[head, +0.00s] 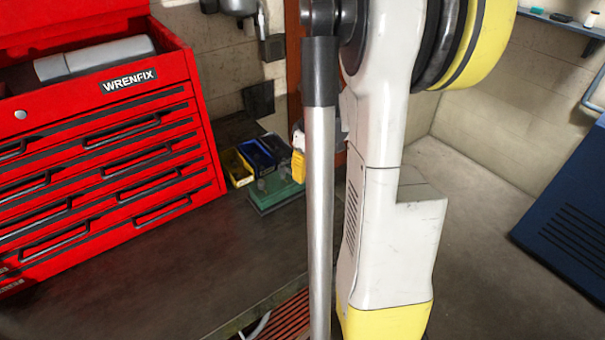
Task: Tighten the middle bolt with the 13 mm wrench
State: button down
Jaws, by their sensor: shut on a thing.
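I cannot make out the middle bolt or the 13 mm wrench in the head view. A green block-like thing (275,191) stands on the dark bench top, partly hidden behind my arm. A small yellow piece (298,166) shows just above it, beside my arm; I cannot tell what it is. My white and yellow arm fills the middle of the view and hides what lies behind it. My gripper is not in view.
A red tool chest (105,150) stands at the left of the dark bench top (200,265). A yellow bin (237,168) and a blue bin (257,155) sit beside it. A dark blue panel (570,205) is at the right. Bare floor lies between.

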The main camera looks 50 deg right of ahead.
jog(key=shift+f, duration=0.15)
dwell(0.5)
jog(key=shift+f+b, duration=0.55)
jog(key=shift+b, duration=0.15)
jog(key=shift+a+m, duration=0.7)
jog(key=shift+m, duration=0.5)
jog(key=shift+w+a+m+h, duration=0.1)
jog(key=shift+a+m+h, duration=0.1)
jog(key=shift+a+m, duration=0.3)
jog(key=shift+w+a+m+h, duration=0.1)
jog(key=shift+a+m+h, duration=0.1)
jog(key=shift+m, duration=0.5)
